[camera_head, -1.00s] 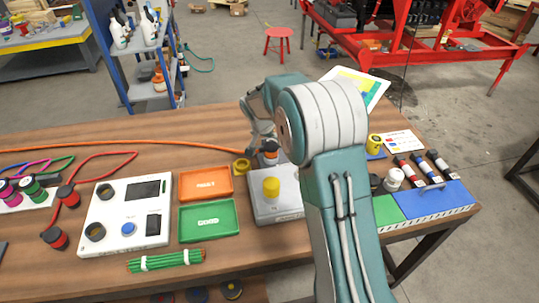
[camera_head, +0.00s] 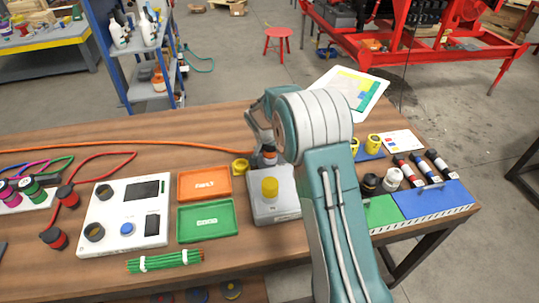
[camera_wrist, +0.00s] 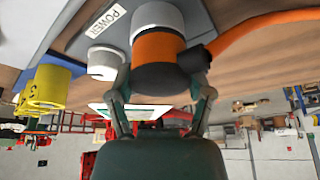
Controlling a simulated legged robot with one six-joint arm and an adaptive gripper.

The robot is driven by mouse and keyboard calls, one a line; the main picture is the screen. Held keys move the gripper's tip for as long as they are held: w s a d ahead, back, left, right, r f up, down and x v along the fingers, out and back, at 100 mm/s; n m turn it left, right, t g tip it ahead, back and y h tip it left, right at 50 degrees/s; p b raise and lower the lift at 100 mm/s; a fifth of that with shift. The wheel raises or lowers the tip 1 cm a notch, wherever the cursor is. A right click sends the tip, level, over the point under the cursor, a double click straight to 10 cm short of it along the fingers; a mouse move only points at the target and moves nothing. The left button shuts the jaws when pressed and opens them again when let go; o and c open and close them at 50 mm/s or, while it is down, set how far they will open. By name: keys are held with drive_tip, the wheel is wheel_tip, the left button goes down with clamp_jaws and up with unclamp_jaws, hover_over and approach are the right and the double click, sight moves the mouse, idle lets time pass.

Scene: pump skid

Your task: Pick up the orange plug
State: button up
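The orange plug (camera_wrist: 158,62) has a pale grey end and an orange cable (camera_wrist: 255,27) leaving it to the right in the wrist view. In the head view the plug (camera_head: 269,151) shows small at the back of the grey power box (camera_head: 278,208), partly hidden by my arm. My gripper (camera_wrist: 160,92) is at the plug, its fingers spread to either side of it. Gaps seem to show between fingers and plug; contact is not clear. The gripper (camera_head: 260,143) also shows in the head view, behind the plug.
A yellow cylinder (camera_head: 270,189) stands on the power box. Orange (camera_head: 205,184) and green (camera_head: 208,221) trays and a white panel (camera_head: 127,211) are left. Several connectors stand right of my arm.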

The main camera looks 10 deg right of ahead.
drive_tip(key=shift+f, duration=0.1)
wheel_tip(320, 180, up, 3)
drive_tip(key=shift+f, duration=0.1)
drive_tip(key=s+r, duration=0.3)
drive_tip(key=s, duration=0.1)
drive_tip(key=s+a+r, duration=0.1)
drive_tip(key=s+r, duration=0.2)
drive_tip(key=s, duration=0.2)
drive_tip(key=s+a+r, duration=0.1)
drive_tip(key=s+r, duration=0.3)
drive_tip(key=s, duration=0.1)
drive_tip(key=shift+r, duration=0.1)
idle(0.4)
